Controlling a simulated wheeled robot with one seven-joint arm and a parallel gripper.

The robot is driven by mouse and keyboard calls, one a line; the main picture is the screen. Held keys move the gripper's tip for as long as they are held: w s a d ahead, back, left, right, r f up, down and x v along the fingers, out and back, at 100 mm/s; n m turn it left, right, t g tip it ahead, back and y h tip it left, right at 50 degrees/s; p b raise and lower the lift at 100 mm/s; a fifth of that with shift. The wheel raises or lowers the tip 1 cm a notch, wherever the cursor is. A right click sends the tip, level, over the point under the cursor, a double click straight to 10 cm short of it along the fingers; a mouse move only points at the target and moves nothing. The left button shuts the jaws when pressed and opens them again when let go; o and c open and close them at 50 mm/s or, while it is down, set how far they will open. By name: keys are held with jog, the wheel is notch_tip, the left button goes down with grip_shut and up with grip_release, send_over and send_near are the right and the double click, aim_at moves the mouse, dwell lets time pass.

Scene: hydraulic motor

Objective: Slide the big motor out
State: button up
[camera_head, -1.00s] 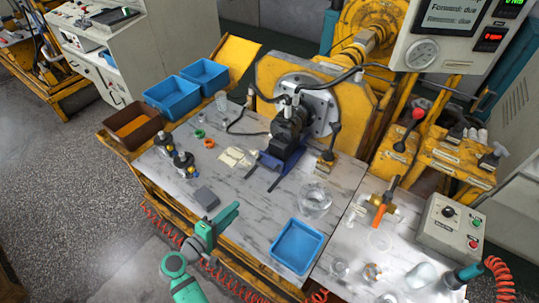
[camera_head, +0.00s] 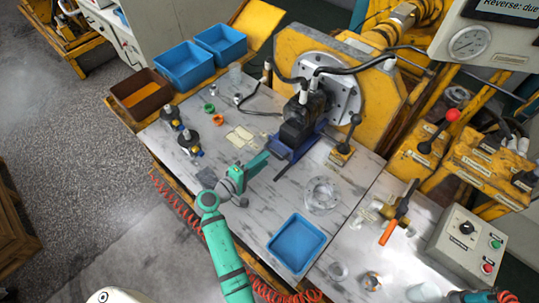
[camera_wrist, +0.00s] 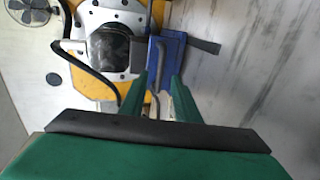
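The big motor (camera_head: 298,122) is a dark block in front of a round grey flange plate (camera_head: 336,88), with hoses running to it. In the wrist view the motor (camera_wrist: 112,50) is left of centre. It sits at a blue slide or cradle (camera_head: 306,143), which in the wrist view is a blue plate (camera_wrist: 172,62) with a grey bar. My gripper (camera_head: 266,157) is over the table in front of the motor. In the wrist view its green fingers (camera_wrist: 158,78) are apart, with the bar's end appearing between them; contact cannot be told.
Two small dark motors (camera_head: 180,130) stand on the left of the table. A blue tray (camera_head: 297,247) and a clear glass dish (camera_head: 322,193) are on the right. A lever with a black knob (camera_head: 347,140) stands right of the motor. Hoses loop around the flange.

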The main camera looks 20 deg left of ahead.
jog(key=shift+x, duration=2.25)
grip_shut()
